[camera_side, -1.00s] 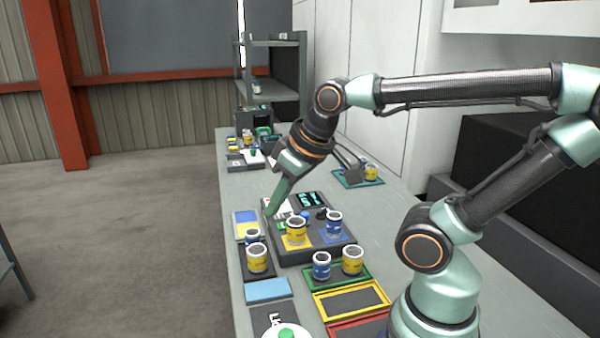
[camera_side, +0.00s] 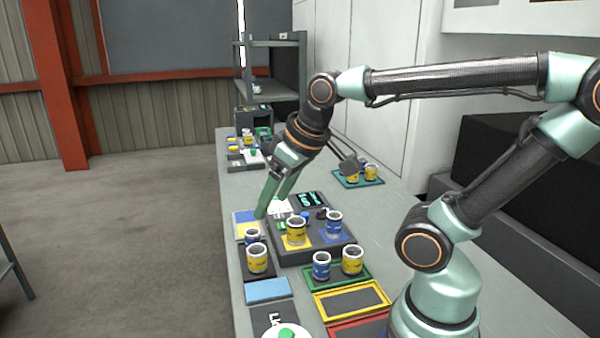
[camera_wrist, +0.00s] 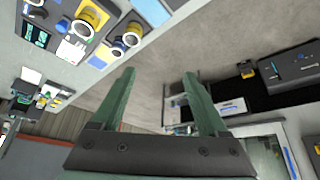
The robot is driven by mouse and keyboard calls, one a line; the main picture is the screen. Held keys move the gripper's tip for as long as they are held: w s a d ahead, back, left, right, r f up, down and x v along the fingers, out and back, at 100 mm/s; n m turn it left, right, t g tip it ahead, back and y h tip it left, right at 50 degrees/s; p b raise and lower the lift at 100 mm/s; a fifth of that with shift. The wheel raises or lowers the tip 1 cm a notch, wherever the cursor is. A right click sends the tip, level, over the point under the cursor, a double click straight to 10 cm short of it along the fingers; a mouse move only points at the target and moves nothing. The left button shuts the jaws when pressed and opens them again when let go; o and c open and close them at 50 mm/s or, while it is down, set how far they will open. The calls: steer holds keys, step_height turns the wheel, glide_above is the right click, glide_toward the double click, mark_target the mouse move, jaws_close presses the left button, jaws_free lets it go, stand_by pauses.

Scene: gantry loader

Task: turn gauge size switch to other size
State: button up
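The gauge (camera_side: 287,257) is a dark box on the bench with a lit display (camera_side: 312,199). A small black part (camera_side: 322,213) beside the display may be the size switch; its setting is too small to read. A yellow can (camera_side: 296,229) and a blue can (camera_side: 334,222) stand on the gauge's yellow and blue pads. My gripper (camera_side: 273,208) is over the gauge's far left edge, fingers pointing down, empty. In the wrist view my gripper (camera_wrist: 158,76) is open with nothing between its fingers; the display (camera_wrist: 36,34) shows at upper left.
Left of the gauge lie a blue-and-yellow card (camera_side: 245,224) and a dark tray with a yellow can (camera_side: 257,257). Nearer are a green tray (camera_side: 338,283) with two cans, a yellow-rimmed tray (camera_side: 352,312) and a light blue block (camera_side: 267,290). A shelf (camera_side: 272,94) stands behind.

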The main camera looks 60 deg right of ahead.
steer(key=w+d+r+g, duration=0.1)
steer(key=w+d+g, duration=0.1)
steer(key=w+d, duration=0.35)
steer(key=m+g, duration=0.2)
steer(key=g, duration=0.1)
glide_above(322, 209)
step_height(322, 209, down, 9)
step_height(322, 209, down, 12)
steer(key=shift+a, duration=0.15)
jaws_close()
